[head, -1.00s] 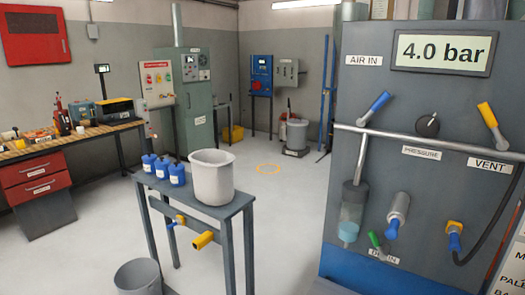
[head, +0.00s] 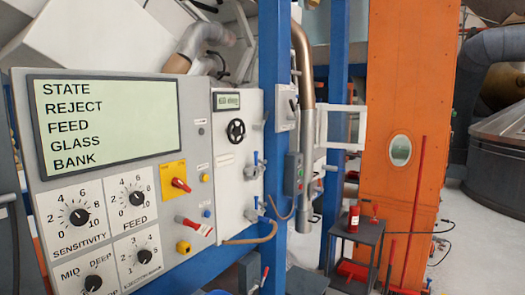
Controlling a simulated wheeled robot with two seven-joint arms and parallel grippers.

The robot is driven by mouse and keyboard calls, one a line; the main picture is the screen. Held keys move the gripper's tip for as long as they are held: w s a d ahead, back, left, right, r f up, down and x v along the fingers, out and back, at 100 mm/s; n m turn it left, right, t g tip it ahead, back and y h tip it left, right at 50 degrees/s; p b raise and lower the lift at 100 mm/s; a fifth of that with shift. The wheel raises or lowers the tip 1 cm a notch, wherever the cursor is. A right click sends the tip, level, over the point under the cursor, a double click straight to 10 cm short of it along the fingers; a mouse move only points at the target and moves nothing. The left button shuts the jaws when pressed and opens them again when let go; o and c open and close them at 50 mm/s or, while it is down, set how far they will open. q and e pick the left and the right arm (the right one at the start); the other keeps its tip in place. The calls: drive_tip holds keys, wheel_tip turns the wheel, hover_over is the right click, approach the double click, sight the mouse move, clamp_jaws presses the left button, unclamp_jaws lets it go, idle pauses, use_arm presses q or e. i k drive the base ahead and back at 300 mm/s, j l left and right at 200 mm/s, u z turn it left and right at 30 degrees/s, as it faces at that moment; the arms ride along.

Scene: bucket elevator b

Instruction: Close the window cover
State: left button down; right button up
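A tall orange casing (head: 405,190) stands right of centre in the head view. It has an oval pale-rimmed window (head: 400,150) with greenish glass, and the glass shows uncovered. A white rectangular frame (head: 343,108) juts out left of the orange casing, beside a blue post; I cannot tell whether it is the window cover. Neither of my grippers is in view.
A grey control panel (head: 185,95) with a screen, dials and switches fills the left. A blue post (head: 272,180) stands at centre. A small dark table (head: 355,234) with a red bottle (head: 353,218) stands before the casing. Red bars lie low nearby. Pale floor shows at right.

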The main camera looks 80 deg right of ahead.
sight(324, 107)
drive_tip(key=l+z, duration=0.2)
drive_tip(key=z, duration=0.25)
drive_tip(key=k+l+z, duration=0.1)
drive_tip(key=l+z, duration=0.15)
drive_tip(key=z, duration=0.2)
drive_tip(key=l+z, duration=0.2)
drive_tip(key=z, duration=0.3)
drive_tip(key=l+z, duration=0.25)
drive_tip(key=z, duration=0.2)
